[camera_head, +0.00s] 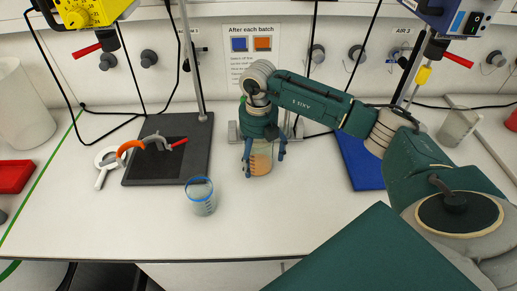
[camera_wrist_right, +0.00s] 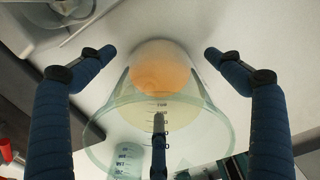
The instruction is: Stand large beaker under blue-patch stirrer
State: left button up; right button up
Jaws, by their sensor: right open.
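A clear beaker with orange liquid (camera_head: 261,162) stands upright on the bench in the middle of the head view. It is also large in the right wrist view (camera_wrist_right: 158,115), with graduation marks. My right gripper (camera_head: 265,165) is open above and around it, one finger on each side. In the right wrist view the gripper (camera_wrist_right: 160,55) shows gaps between both fingertips and the glass. A blue-bodied stirrer (camera_head: 455,18) with a light blue patch hangs at top right, with a blue mat (camera_head: 362,168) below, partly hidden by my arm. My left gripper is out of view.
A blue-rimmed beaker (camera_head: 201,200) stands front left of the orange one. A yellow stirrer (camera_head: 88,12) hangs above a dark base plate (camera_head: 140,172) with clamps. A red tray (camera_head: 14,177) is at far left. The bench front is clear.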

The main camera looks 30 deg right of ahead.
jog(key=shift+f, duration=0.15)
jog(key=shift+w, duration=0.1)
jog(key=c, duration=1.9)
jog(key=shift+r, duration=0.3)
jog(key=shift+c, duration=0.2)
jog(key=shift+r+b, duration=0.35)
jog(key=shift+r, duration=0.5)
notch_tip(320, 180, up, 18)
jog(key=b, duration=0.1)
jog(key=shift+f, duration=0.15)
